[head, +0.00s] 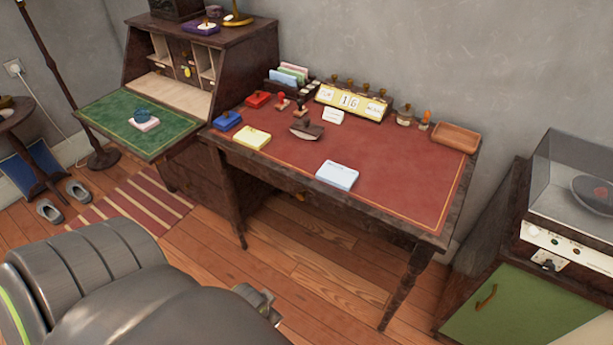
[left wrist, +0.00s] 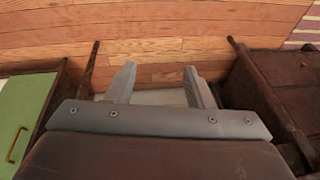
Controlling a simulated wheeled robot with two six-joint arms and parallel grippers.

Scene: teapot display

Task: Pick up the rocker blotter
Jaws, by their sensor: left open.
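The rocker blotter (head: 306,131) is a dark brown piece with a curved underside and a knob on top. It stands on the red top of the desk (head: 390,180), left of the middle, in front of the calendar. My left gripper (head: 262,300) shows only in small part behind my grey arm, low in the head view, in front of the desk and well apart from the blotter. In the left wrist view my left gripper (left wrist: 160,85) is open with nothing between its fingers. The blotter is not seen there. My right gripper is in neither view.
Near the blotter are a yellow calendar (head: 350,101), a yellow note block (head: 252,137), a white-blue pad (head: 337,175), a blue ink pad (head: 227,121) and stamps (head: 281,99). A wooden tray (head: 455,137) lies at the right. The desk's front right is clear.

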